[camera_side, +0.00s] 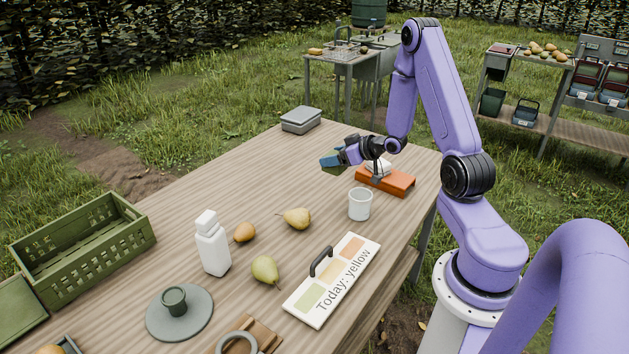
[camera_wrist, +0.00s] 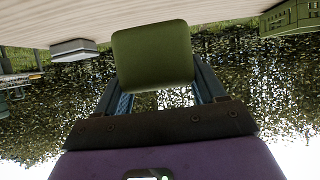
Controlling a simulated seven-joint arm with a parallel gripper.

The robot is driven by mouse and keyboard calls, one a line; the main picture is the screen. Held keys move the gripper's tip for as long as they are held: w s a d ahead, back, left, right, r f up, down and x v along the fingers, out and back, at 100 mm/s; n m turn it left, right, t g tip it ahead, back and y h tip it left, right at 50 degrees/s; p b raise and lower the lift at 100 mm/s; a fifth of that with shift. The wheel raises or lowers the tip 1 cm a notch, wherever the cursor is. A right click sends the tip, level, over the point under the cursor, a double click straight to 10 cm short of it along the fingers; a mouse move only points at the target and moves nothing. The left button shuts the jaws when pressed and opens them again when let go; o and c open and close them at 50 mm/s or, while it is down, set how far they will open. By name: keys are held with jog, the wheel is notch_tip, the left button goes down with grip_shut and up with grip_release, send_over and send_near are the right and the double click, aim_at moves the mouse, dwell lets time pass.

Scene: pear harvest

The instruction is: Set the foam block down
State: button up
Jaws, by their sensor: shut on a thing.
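The foam block (camera_wrist: 152,55) is olive green with rounded corners. In the wrist view it sits between the two fingers of my gripper (camera_wrist: 158,88), which is shut on it. In the side view my gripper (camera_side: 341,158) holds the block (camera_side: 333,168) in the air over the far part of the wooden table (camera_side: 190,187), left of the orange block. In the side view the fingers hide much of the foam block.
A grey lidded box (camera_side: 300,120) stands at the table's far edge. Pears (camera_side: 297,218), a white bottle (camera_side: 212,245), a "Today: yellow" board (camera_side: 333,282) and a green crate (camera_side: 80,255) stand nearer. The far left tabletop is clear.

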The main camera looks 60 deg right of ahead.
jog(key=w+d+f, duration=0.2)
jog(key=w+f, duration=0.1)
jog(key=w+d+f, duration=0.2)
jog(key=w+f, duration=0.1)
jog(key=w, duration=0.1)
jog(key=w+d+f, duration=0.2)
jog(key=w+f, duration=0.1)
jog(key=w, duration=0.1)
jog(key=shift+w+d, duration=0.15)
jog(key=shift+w, duration=0.05)
jog(key=shift+w+d+f, duration=0.15)
jog(key=shift+w+f, duration=0.1)
jog(key=shift+f, duration=1.65)
jog(key=shift+f, duration=0.15)
jog(key=o, duration=1)
